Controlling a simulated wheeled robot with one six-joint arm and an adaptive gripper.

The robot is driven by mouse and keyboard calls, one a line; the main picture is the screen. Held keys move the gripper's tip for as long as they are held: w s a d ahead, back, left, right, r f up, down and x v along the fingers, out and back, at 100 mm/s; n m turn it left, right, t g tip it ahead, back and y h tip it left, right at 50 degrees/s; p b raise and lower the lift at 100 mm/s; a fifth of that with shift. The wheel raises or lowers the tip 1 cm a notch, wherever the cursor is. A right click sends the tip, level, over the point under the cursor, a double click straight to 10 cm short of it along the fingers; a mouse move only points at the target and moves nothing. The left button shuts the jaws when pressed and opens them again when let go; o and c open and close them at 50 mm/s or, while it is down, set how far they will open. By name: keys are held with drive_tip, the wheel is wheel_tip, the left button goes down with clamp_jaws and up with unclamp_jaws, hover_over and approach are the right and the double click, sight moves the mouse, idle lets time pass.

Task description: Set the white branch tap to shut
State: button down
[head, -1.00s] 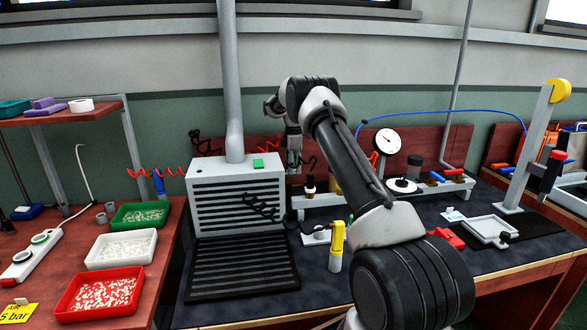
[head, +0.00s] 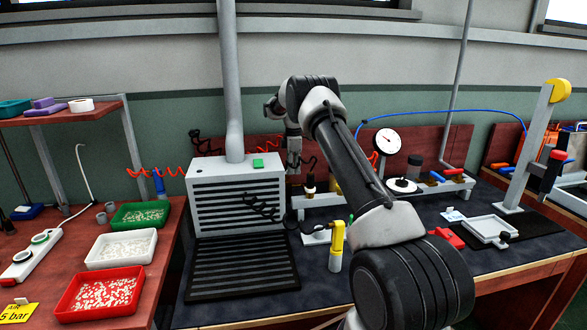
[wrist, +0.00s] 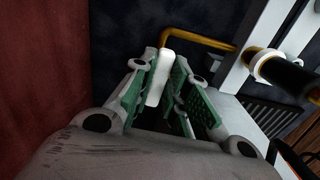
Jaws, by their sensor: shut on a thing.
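The white branch tap handle (wrist: 160,77) shows in the wrist view as a white lever at the end of a bent brass-coloured pipe (wrist: 196,42). My gripper (wrist: 163,92) has its green-padded fingers on both sides of this handle and is shut on it. In the head view my gripper (head: 293,150) points down near the back board, behind and right of the grey louvred box. The handle is too hidden there to make out, and I cannot tell its exact angle to the pipe.
The grey louvred box (head: 238,195) with its vertical pipe stands close left of my gripper. A brown-red back board (wrist: 45,75) lies close on the left in the wrist view. A white rail (wrist: 262,45) with a black-handled fitting (wrist: 285,72) is on the right.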

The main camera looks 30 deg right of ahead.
drive_tip(key=shift+s+a+m, duration=0.35)
drive_tip(key=shift+a+m, duration=0.15)
drive_tip(key=shift+m, duration=1.9)
drive_tip(key=shift+s+a+m, duration=0.35)
drive_tip(key=shift+a+m, duration=0.15)
drive_tip(key=shift+m, duration=1.9)
drive_tip(key=shift+s+a+m, duration=0.35)
drive_tip(key=shift+a+m, duration=0.15)
drive_tip(key=shift+m, duration=1.9)
drive_tip(key=c, duration=1.4)
unclamp_jaws()
drive_tip(key=shift+r, duration=0.15)
wheel_tip(320, 180, up, 12)
drive_tip(key=shift+f, duration=0.1)
